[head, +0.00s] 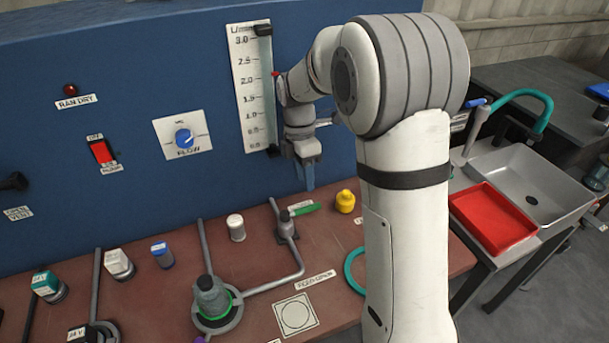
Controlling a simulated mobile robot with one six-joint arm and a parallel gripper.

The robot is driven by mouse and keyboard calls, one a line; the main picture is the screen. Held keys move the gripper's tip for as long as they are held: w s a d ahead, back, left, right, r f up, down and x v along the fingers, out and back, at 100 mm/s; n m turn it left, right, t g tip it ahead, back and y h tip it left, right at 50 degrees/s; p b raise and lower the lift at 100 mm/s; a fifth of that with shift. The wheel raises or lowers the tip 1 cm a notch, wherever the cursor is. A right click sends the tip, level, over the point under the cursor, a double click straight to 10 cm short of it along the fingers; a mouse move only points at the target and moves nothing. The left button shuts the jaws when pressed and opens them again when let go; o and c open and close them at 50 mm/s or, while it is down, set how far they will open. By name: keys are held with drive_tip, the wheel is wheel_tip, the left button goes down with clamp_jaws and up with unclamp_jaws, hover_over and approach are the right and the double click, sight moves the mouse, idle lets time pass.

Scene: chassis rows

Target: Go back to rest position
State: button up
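My arm (400,150) rises in the right middle of the head view and bends over toward the blue panel. My gripper (309,180) hangs pointing down in front of the panel, right of the flow scale and above the brown bench. Its fingers overlap from this angle, so I cannot tell whether they are open or shut. I see no object hanging from it. A valve with a green handle (305,209) and a yellow knobbed piece (345,201) are on the bench below it.
The blue panel (120,150) carries a red switch (102,151), a blue flow knob (184,138) and a scale (250,95). Small bottles and a grey fitting (211,296) stand on the bench (265,260). A sink (535,175) with a red tray (493,217) is at right.

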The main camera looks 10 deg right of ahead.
drive_tip(key=s+d+r+m+t, duration=0.2)
drive_tip(key=s+d+r+m, duration=0.1)
drive_tip(key=s+m, duration=0.7)
drive_tip(key=s+d+r+m+t, duration=0.2)
drive_tip(key=s+d+m, duration=0.1)
drive_tip(key=s+m, duration=0.8)
drive_tip(key=shift+s+r+t+y, duration=0.3)
drive_tip(key=shift+s+r+t, duration=0.1)
drive_tip(key=shift+s, duration=0.15)
